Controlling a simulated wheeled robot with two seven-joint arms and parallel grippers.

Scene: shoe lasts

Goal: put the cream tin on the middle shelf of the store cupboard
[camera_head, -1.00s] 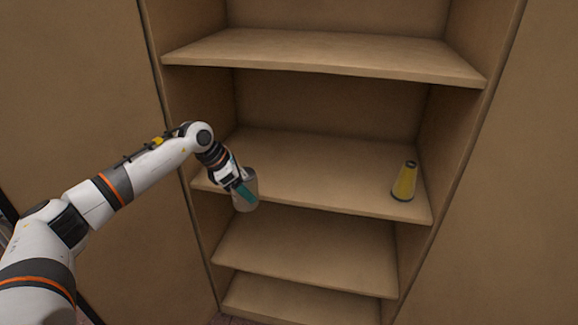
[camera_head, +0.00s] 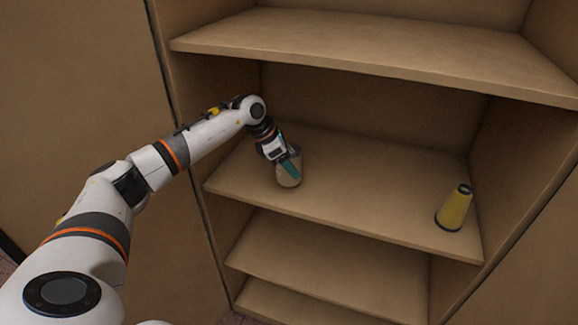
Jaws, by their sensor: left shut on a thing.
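The cream tin (camera_head: 290,179) is a small pale cylinder with a grey rim. It is upright or nearly so, over the left part of the middle shelf (camera_head: 350,198) of the cupboard. My left gripper (camera_head: 288,168) is shut on the tin from its upper left, with a teal finger across its near side. The tin's bottom is at the shelf surface or just above it; I cannot tell whether it touches. My right gripper is not in view.
A yellow cone-like object (camera_head: 453,210) with dark ends stands at the right end of the middle shelf. The upper shelf (camera_head: 380,50) overhangs the space above. The shelf between tin and yellow object is clear. Lower shelves (camera_head: 330,260) look empty.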

